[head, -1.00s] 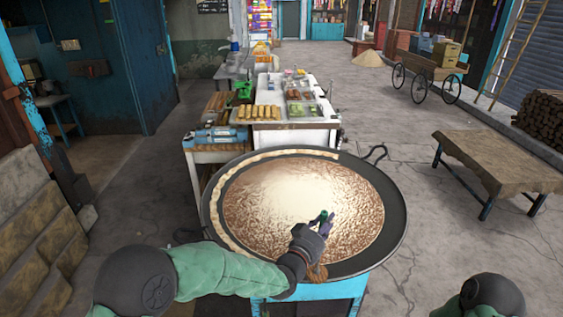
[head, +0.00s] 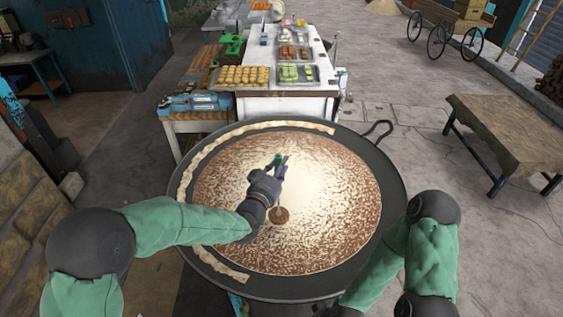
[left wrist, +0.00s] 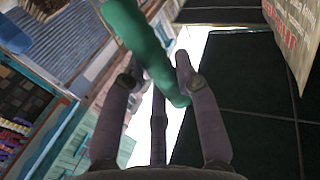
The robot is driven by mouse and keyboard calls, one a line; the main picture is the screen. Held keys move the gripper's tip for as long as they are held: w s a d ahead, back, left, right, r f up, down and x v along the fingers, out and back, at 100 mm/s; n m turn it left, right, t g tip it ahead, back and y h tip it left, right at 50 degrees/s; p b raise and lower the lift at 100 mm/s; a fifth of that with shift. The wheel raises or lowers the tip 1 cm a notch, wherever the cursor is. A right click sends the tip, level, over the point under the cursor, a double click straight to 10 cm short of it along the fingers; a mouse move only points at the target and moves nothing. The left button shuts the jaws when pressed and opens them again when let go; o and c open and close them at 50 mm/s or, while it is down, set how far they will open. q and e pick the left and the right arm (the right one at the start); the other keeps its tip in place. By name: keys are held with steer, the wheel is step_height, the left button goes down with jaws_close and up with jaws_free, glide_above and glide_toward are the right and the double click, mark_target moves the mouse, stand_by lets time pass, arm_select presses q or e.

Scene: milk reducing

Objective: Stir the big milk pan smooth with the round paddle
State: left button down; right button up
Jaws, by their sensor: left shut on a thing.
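The big dark pan (head: 393,190) holds milk (head: 315,165), pale cream in the middle and mottled brown around it. A pale skin strip (head: 190,172) lies along its left and back rim, with another piece at the front. My left gripper (head: 280,166) is above the milk, left of the pan's middle, shut on the green handle (left wrist: 143,45) of the paddle.
A white counter (head: 285,103) with sweet trays stands behind the pan, beside a small wooden table (head: 195,124). A hooked handle (head: 379,130) sticks out at the pan's back right. A cloth-covered bench (head: 510,130) stands right, with open floor between.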

arm_select(q)
steer(key=shift+w+f, duration=0.1)
steer(key=shift+f, duration=0.5)
steer(key=shift+w+f+b, duration=0.1)
steer(key=shift+f+b, duration=0.75)
steer(key=shift+b, duration=0.1)
step_height(320, 180, down, 6)
steer(key=b, duration=0.6)
steer(key=shift+r, duration=0.2)
steer(key=shift+d, duration=0.1)
